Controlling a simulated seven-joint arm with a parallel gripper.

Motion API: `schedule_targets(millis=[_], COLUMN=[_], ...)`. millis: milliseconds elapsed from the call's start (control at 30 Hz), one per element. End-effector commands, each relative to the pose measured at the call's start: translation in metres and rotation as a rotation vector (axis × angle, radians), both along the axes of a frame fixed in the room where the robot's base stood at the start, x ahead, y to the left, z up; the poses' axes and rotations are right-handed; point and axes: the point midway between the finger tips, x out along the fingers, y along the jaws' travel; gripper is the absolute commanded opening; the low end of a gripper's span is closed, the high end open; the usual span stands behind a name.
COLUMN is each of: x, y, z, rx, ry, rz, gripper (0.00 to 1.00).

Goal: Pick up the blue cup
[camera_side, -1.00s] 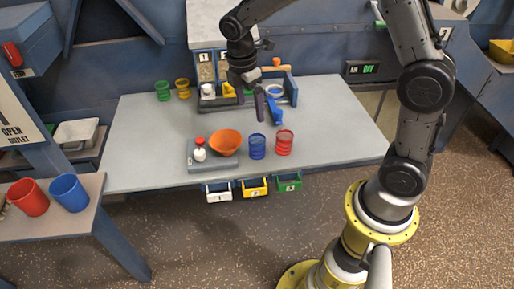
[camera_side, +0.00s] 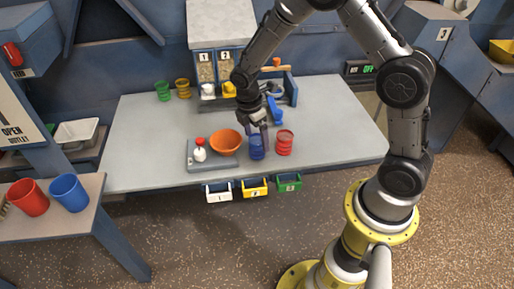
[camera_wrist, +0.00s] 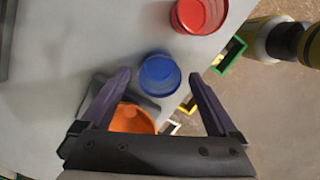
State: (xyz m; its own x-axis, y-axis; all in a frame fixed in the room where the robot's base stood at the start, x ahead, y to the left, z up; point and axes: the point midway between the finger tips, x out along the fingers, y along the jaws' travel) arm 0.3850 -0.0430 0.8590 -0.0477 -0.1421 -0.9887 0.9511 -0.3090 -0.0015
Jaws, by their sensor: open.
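The blue cup (camera_side: 257,149) stands upright on the grey table near its front edge, between the orange bowl and the red cup. My gripper (camera_side: 255,128) is just above and behind it in the side view, hiding part of its top. In the wrist view the blue cup (camera_wrist: 160,74) shows from above, just beyond the two purple fingertips and between their lines. My gripper (camera_wrist: 159,74) is open there, with nothing between its fingers. I cannot tell the exact height left between the fingertips and the rim.
The red cup (camera_side: 284,143) stands close on the right. A second blue cup (camera_side: 69,192) and red cup (camera_side: 28,197) stand on the left side table. The table's left part is clear.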

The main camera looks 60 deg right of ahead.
Motion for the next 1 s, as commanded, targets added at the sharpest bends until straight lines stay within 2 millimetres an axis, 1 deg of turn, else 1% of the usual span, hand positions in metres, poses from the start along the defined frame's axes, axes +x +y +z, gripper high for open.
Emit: schedule_targets(millis=[33, 133, 233, 433, 567, 600, 667, 700, 767, 800, 867, 900, 933, 1000], x=[-0.001, -0.001, -0.001, -0.001, -0.001, -0.001, -0.001, -0.001, -0.001, -0.001, -0.001, -0.001, -0.001, -0.001], y=[-0.002, -0.003, -0.003, -0.003, -0.003, -0.003, -0.003, -0.003, -0.003, -0.003, -0.003, -0.003, -0.003, -0.003], z=[-0.008, -0.017, -0.021, -0.021, -0.021, -0.021, -0.021, -0.021, -0.021, -0.021, -0.021, -0.021, -0.021, -0.021], rx=[0.000, 0.000, 0.000, 0.000, 0.000, 0.000, 0.000, -0.001, -0.001, -0.001, -0.001, -0.001, -0.001, -0.001], ry=[0.002, 0.001, 0.000, -0.001, -0.001, -0.001, -0.001, -0.002, -0.002, -0.002, -0.002, -0.002, -0.002, -0.002], rz=[0.000, -0.001, -0.002, -0.001, -0.001, -0.001, -0.001, -0.001, -0.001, -0.001, -0.001, -0.001, -0.001, -0.001], gripper=[0.95, 0.95, 0.95, 0.95, 0.72, 0.64, 0.54, 0.46, 0.36, 0.28, 0.18, 0.10, 0.06, 0.06])
